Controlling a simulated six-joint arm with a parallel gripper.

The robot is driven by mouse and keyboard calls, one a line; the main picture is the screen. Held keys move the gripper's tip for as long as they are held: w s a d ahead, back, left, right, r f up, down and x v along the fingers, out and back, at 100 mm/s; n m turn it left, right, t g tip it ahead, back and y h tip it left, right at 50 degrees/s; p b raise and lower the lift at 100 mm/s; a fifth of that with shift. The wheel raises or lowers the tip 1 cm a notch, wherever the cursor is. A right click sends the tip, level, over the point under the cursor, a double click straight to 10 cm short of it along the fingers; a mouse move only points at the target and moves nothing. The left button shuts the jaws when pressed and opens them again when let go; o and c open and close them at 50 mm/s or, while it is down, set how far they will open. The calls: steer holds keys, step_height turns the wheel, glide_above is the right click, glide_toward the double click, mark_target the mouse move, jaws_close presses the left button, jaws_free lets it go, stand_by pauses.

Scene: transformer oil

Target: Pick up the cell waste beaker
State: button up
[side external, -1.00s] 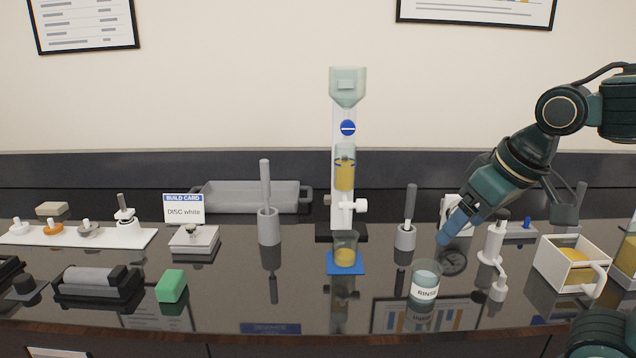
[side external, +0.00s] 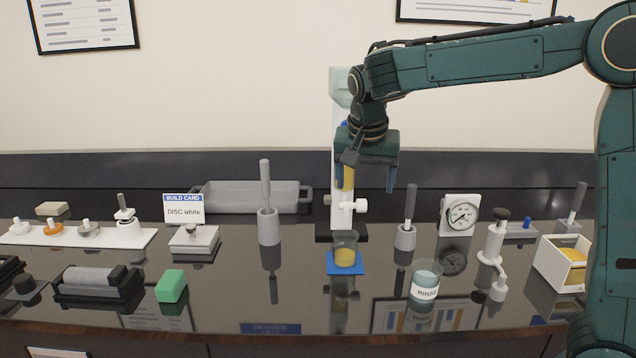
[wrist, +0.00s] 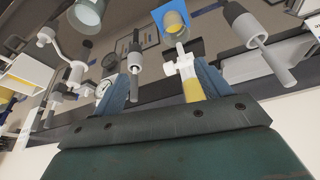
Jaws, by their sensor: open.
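The cell waste beaker, a clear glass with yellow oil in it, stands upright on a blue pad (side external: 345,269) at the foot of the white test stand. I see the beaker (side external: 346,250) in the side view, and it shows at the top of the wrist view (wrist: 174,22). My gripper (side external: 367,184) hangs fingers-down above the beaker and a little to its right, well clear of it. Its blue fingers are apart with nothing held between them, also in the wrist view (wrist: 163,78). My gripper hides part of the test stand and its oil cell.
The white stand (side external: 337,210) with its side tap (side external: 352,206) rises just behind the beaker. A grey holder with a rod (side external: 268,226) is to the left, another (side external: 405,236) to the right. The RINSE beaker (side external: 425,281) stands at front right. The counter front of the pad is clear.

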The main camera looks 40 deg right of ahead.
steer(key=w+a+f+m+g+h, duration=0.1)
steer(key=w+f+m, duration=0.2)
steer(key=w, duration=0.3)
steer(key=shift+f, duration=0.7)
steer(key=shift+w, duration=0.1)
glide_toward(345, 232)
steer(key=shift+s+a+f, duration=0.15)
steer(key=shift+s+f, duration=0.2)
steer(key=shift+f, duration=0.25)
steer(key=shift+s+a+f, duration=0.15)
steer(key=shift+s+f, duration=0.2)
steer(key=shift+f, duration=0.25)
steer(key=shift+x, duration=2.6)
steer(key=c, duration=1.5)
